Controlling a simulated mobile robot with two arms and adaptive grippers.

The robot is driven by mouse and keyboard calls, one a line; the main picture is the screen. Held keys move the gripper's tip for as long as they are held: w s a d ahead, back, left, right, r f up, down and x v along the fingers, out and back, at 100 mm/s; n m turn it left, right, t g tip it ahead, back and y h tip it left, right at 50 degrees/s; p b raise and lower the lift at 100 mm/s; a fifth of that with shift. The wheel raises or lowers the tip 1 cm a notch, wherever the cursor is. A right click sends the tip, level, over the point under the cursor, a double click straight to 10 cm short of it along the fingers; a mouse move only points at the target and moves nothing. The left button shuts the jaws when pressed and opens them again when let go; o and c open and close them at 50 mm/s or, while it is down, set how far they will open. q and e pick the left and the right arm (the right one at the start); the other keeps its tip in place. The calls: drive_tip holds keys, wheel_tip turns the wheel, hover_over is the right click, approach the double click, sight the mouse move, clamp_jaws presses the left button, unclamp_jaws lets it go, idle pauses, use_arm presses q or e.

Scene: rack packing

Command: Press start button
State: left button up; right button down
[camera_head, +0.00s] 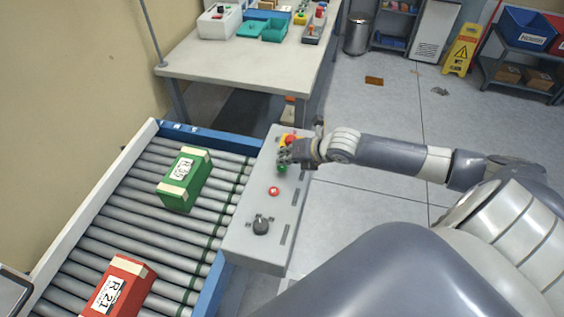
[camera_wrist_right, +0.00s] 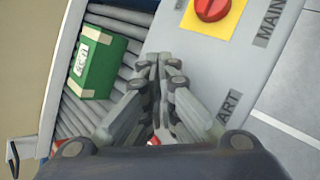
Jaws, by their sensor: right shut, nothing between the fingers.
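The control box (camera_head: 240,240) stands at the right edge of the roller conveyor. A green button (camera_head: 282,169) shows on its top, just below my right gripper (camera_head: 286,156). My right gripper is shut and empty, over the panel between the red emergency knob (camera_head: 291,139) and the green button. I cannot tell whether the fingertips touch the button. In the right wrist view the shut fingers (camera_wrist_right: 158,62) cover the green button, and only "ART" of a label (camera_wrist_right: 230,108) shows beside them. My left gripper is not in view.
A red button (camera_head: 273,191) and a black knob (camera_head: 261,227) are lower on the panel. The emergency knob has a yellow plate (camera_wrist_right: 232,22). A green box (camera_head: 184,180) and a red box (camera_head: 120,286) lie on the rollers. A table (camera_head: 245,62) stands behind.

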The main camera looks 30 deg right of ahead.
sight(285, 166)
wheel_tip(285, 166, up, 5)
drive_tip(key=p, duration=0.5)
drive_tip(key=shift+r, duration=0.1)
idle(0.3)
